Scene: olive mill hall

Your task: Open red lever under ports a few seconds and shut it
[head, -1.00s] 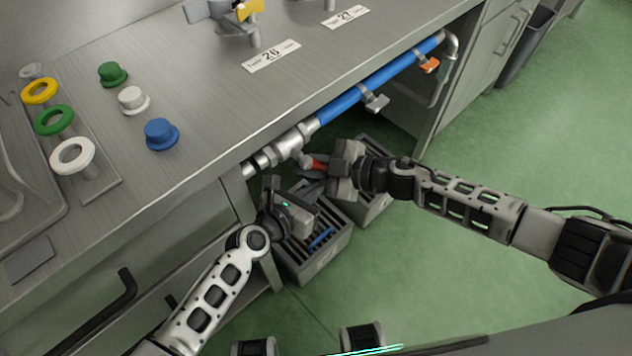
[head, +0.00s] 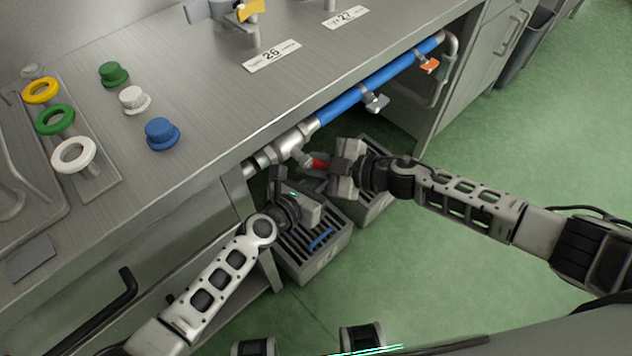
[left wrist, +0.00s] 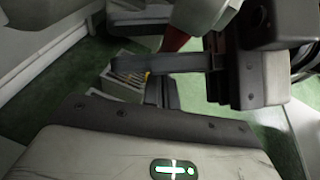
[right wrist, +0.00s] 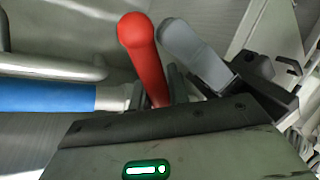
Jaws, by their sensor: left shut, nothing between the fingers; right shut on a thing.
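The red lever (head: 320,163) sits below the pipe under the counter's front edge. It shows clearly in the right wrist view (right wrist: 143,50), standing roughly crosswise to the blue pipe (right wrist: 45,97), and partly in the left wrist view (left wrist: 176,40). My right gripper (head: 332,166) is shut on the red lever; its fingers hide part of it. My left gripper (head: 293,184) is shut and empty, just left of and below the lever. A grey rounded piece (right wrist: 193,52) is beside the red lever in the right wrist view; I cannot tell what it belongs to.
Slatted grey crates (head: 322,262) stand on the green floor below my grippers. The blue pipe also carries a grey lever (head: 377,103) and an orange lever (head: 429,65) farther right. The counter edge (head: 215,172) is close above my left gripper. Open floor lies to the right.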

